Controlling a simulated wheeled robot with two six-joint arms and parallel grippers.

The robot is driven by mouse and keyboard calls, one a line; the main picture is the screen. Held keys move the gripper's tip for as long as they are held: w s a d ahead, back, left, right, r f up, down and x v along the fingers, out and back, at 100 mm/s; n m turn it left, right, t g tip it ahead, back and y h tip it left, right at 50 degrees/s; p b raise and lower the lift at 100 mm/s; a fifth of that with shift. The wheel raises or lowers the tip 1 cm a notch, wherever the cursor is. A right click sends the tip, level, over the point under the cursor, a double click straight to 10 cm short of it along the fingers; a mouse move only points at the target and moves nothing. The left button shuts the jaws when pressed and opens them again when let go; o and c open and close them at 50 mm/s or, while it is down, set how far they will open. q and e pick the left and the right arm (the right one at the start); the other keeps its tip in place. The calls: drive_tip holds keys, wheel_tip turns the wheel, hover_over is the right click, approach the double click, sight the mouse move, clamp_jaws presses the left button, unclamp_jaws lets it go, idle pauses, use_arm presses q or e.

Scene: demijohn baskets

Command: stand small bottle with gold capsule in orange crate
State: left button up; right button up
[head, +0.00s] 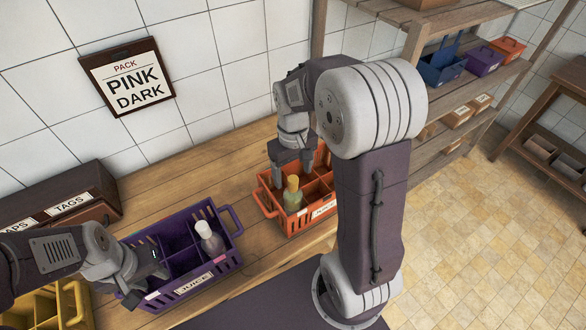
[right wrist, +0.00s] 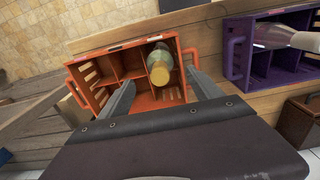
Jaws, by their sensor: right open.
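The small bottle with the gold capsule (head: 293,194) stands in a compartment of the orange crate (head: 300,219). In the right wrist view the bottle (right wrist: 159,62) is in the orange crate (right wrist: 137,104), capsule toward the camera. My right gripper (head: 291,172) is just above the crate, behind the bottle in the head view. In the right wrist view its fingers (right wrist: 162,92) are apart, one on each side of the capsule, with gaps showing. My left gripper (head: 150,268) is at the left end of the purple crate (head: 190,287); its fingertips are hard to make out.
A bottle with a pale capsule (head: 209,238) stands in the purple crate. A yellow crate (head: 45,307) and a dark tags box (head: 65,196) are at the left. A wooden shelf (head: 475,90) with small crates stands at the right. Bare counter (head: 215,180) lies behind the crates.

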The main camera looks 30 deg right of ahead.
drive_tip(key=shift+r, duration=0.95)
drive_tip(key=s+a+f+m+t, duration=0.1)
drive_tip(key=s+a+f, duration=0.4)
drive_tip(key=s, duration=0.3)
drive_tip(key=shift+s+f, duration=0.2)
drive_tip(key=shift+f, duration=0.55)
use_arm(q)
drive_tip(key=shift+w, duration=0.1)
use_arm(e)
drive_tip(key=shift+w+d, duration=0.1)
